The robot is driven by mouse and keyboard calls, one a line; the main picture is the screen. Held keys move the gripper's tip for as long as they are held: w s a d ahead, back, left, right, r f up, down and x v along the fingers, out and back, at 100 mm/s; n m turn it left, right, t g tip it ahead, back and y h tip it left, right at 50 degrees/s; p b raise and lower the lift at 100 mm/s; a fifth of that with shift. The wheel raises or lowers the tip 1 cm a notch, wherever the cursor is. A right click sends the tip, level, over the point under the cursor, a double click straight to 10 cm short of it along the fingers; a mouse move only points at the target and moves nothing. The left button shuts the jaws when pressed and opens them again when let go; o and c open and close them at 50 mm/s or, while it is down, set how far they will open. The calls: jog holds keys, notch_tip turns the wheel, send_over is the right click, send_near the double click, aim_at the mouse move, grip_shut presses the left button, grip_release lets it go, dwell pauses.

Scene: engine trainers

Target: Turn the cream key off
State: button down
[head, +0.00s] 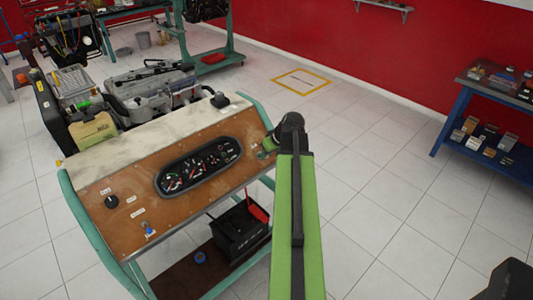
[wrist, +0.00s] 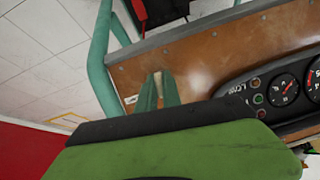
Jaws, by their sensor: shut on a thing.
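The brown instrument panel (head: 200,220) of the engine trainer fills the lower left of the head view. My gripper (head: 265,150) reaches its right end beside the gauge cluster, with my green arm link in front. In the wrist view, my gripper's green fingers (wrist: 161,90) are close together at the panel. They are shut on a narrow cream piece, the cream key (wrist: 158,82), of which only a sliver shows. Its turned angle cannot be told. The key is hidden in the head view.
The gauge cluster (head: 198,166) lies left of my gripper. A black knob (head: 112,201) and a blue key (head: 149,229) are at the panel's left. A black battery (head: 240,228) stands below, and a blue shelf (head: 480,130) is far right. Tiled floor is free at right.

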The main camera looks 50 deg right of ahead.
jog(key=shift+s+n, duration=0.1)
jog(key=shift+n, duration=0.4)
jog(key=shift+h, duration=0.3)
jog(key=c, duration=1.5)
grip_release()
jog(key=shift+r, duration=0.2)
jog(key=p+v, duration=1.5)
jog(key=v, duration=0.2)
